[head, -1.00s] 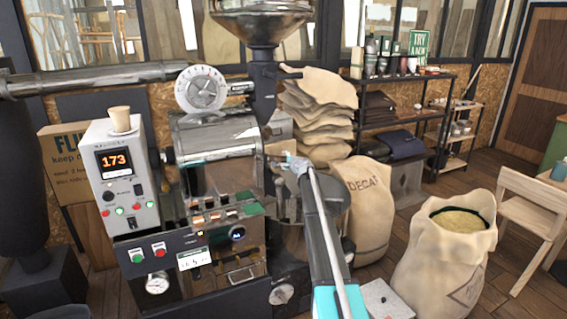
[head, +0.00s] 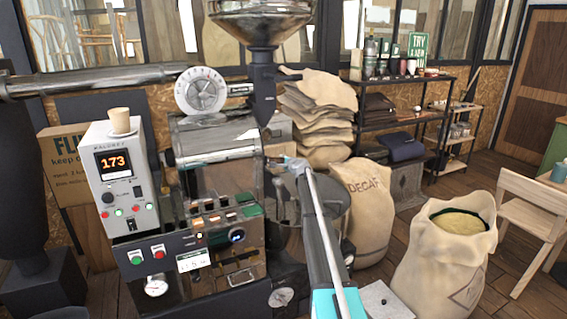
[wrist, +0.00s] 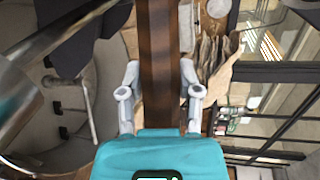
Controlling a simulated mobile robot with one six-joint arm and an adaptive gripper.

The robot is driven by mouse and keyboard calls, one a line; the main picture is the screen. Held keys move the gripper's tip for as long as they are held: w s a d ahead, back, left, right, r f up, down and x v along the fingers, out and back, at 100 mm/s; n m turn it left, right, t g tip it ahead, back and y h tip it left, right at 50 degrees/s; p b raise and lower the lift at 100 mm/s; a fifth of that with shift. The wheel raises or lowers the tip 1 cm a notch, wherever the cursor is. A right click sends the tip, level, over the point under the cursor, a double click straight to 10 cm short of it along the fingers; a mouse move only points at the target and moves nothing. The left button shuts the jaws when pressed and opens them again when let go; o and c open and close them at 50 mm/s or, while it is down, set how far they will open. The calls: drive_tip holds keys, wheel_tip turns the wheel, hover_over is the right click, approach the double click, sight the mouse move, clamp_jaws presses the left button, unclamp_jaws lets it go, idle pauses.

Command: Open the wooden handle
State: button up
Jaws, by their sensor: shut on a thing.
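The wooden handle (wrist: 158,45) is a brown bar that runs up the middle of the wrist view, between the two grey fingers of my gripper (wrist: 160,88). The fingers are closed on its sides. In the head view my gripper (head: 290,164) is at the front right of the roaster drum (head: 218,165), at the far end of my arm. Only a small brown piece of the handle (head: 276,150) shows there, and my gripper partly hides its end. How the handle joins the roaster is hard to see.
The roaster's hopper (head: 262,25) hangs above my gripper. The round cooling bin (head: 310,205) lies below, partly behind my arm. A decaf sack (head: 366,205) and an open bean sack (head: 440,265) stand to the right. A control box (head: 122,185) stands at the left.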

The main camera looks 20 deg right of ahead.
drive_tip(key=s+d, duration=0.1)
drive_tip(key=d, duration=0.2)
drive_tip(key=s+d, duration=0.2)
drive_tip(key=d, duration=0.1)
drive_tip(key=s+d, duration=0.2)
drive_tip(key=d, duration=0.1)
drive_tip(key=shift+s, duration=0.2)
clamp_jaws()
drive_tip(key=o, duration=1.1)
unclamp_jaws()
